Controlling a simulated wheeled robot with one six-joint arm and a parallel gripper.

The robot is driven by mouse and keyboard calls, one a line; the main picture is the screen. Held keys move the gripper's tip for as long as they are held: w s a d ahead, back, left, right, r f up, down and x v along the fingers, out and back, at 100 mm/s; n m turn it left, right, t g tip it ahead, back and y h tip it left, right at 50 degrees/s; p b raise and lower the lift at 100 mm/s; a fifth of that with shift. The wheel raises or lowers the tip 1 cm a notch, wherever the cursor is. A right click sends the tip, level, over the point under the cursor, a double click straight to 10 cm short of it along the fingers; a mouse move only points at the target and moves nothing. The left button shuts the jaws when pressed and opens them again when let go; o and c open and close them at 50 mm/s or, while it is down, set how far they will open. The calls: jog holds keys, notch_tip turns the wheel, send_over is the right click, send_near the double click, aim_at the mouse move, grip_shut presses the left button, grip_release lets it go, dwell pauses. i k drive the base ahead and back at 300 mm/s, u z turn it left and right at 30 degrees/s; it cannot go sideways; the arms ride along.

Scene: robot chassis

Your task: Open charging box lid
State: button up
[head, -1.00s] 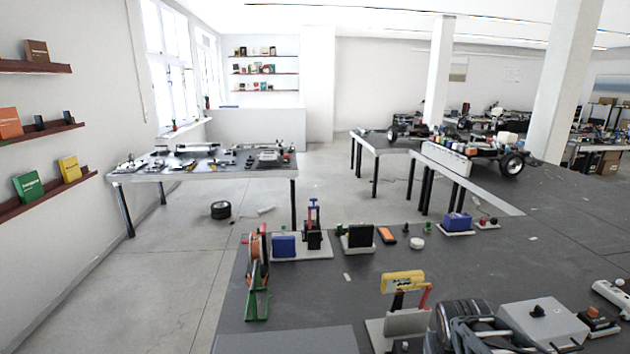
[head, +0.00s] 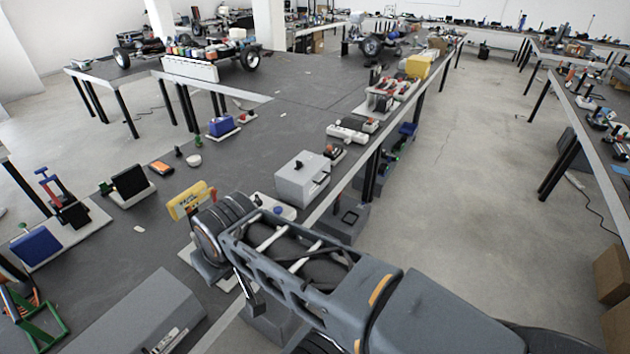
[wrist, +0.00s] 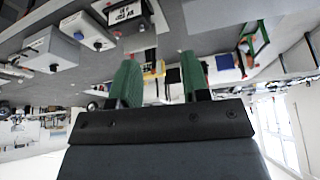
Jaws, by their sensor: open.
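A light grey box (head: 296,184) with a closed top stands near the table's right edge in the head view; it has a dark knob or latch. It may be the charging box, but no label on it is legible. I cannot tell which matches. My gripper (wrist: 160,78) has two green fingers, spread apart with nothing between them. It is apart from the boxes. The head view does not clearly show its fingers.
A larger grey box (head: 135,315) lies at the near left table edge. A yellow device (head: 190,200) stands beside my arm. A blue block (head: 221,126) and white power strips (head: 347,132) are farther back. The aisle floor (head: 450,170) at right is clear.

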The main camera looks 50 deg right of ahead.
aim_at(299, 185)
jog(key=z, duration=1.55)
jog(key=k, duration=1.2)
jog(key=z, duration=0.95)
jog(key=i, duration=1.25)
jog(key=u, duration=0.55)
jog(key=i, duration=0.85)
jog(key=u, duration=1)
